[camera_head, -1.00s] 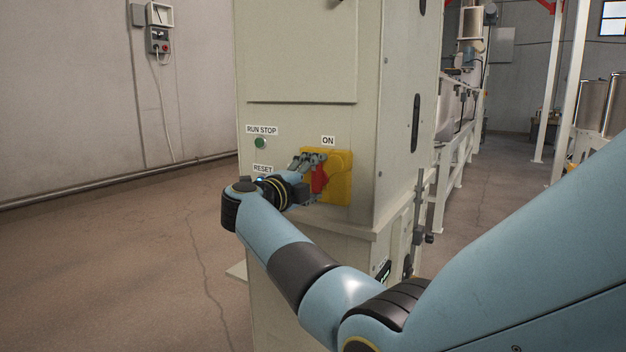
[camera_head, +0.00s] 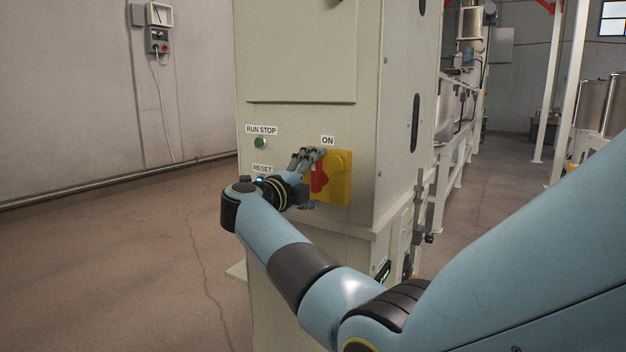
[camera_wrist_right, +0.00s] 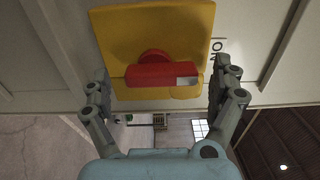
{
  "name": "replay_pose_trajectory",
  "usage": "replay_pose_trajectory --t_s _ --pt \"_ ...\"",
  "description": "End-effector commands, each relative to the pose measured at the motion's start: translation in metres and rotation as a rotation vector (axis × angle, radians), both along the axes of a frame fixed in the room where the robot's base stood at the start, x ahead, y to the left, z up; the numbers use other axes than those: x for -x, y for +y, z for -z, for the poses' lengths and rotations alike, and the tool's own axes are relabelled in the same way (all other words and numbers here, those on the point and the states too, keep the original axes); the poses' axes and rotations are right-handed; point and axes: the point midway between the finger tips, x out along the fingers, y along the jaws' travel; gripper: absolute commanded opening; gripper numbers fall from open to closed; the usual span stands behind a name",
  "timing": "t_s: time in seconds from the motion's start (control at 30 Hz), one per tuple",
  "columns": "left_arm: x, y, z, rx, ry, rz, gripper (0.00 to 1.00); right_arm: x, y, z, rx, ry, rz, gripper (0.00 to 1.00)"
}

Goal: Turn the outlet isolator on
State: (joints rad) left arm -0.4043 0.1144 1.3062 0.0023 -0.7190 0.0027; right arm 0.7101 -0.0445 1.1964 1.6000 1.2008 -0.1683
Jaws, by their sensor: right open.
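The outlet isolator is a yellow plate (camera_head: 340,180) with a red handle (camera_head: 319,181) on the front of the cabinet, under an "ON" label (camera_head: 328,141). In the right wrist view the red handle (camera_wrist_right: 155,75) lies along the line toward the "ON" label (camera_wrist_right: 216,47), its pale end on that side. My right gripper (camera_head: 315,180) is open in front of the plate. In the wrist view its fingers (camera_wrist_right: 160,80) stand on either side of the handle, with gaps to it and nothing held. My left gripper is out of view.
The cabinet (camera_head: 300,50) also carries a green button (camera_head: 260,143) under "RUN STOP" and a "RESET" label (camera_head: 262,169) partly behind my right wrist. A lever (camera_head: 420,205) is on its right side. Open floor (camera_head: 120,250) lies to the left.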

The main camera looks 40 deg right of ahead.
Motion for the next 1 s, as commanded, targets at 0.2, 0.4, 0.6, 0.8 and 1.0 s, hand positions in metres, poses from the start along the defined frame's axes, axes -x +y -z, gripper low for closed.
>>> replay_pose_trajectory --t_s 0.2,0.4,0.6,0.8,1.0 --pt "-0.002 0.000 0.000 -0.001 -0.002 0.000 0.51 0.009 0.023 0.001 -0.004 -0.001 -0.002 0.94" --pt "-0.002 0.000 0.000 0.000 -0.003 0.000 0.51 0.022 0.055 0.001 -0.003 0.001 -0.001 0.94" --pt "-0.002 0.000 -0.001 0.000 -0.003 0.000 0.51 0.028 0.069 0.001 -0.002 0.001 0.000 0.94" --pt "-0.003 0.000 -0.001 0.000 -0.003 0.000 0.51 0.029 0.070 0.001 -0.001 0.000 0.000 0.94" --pt "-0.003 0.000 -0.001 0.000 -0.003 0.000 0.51 0.029 0.070 0.001 -0.001 0.000 0.000 0.94"
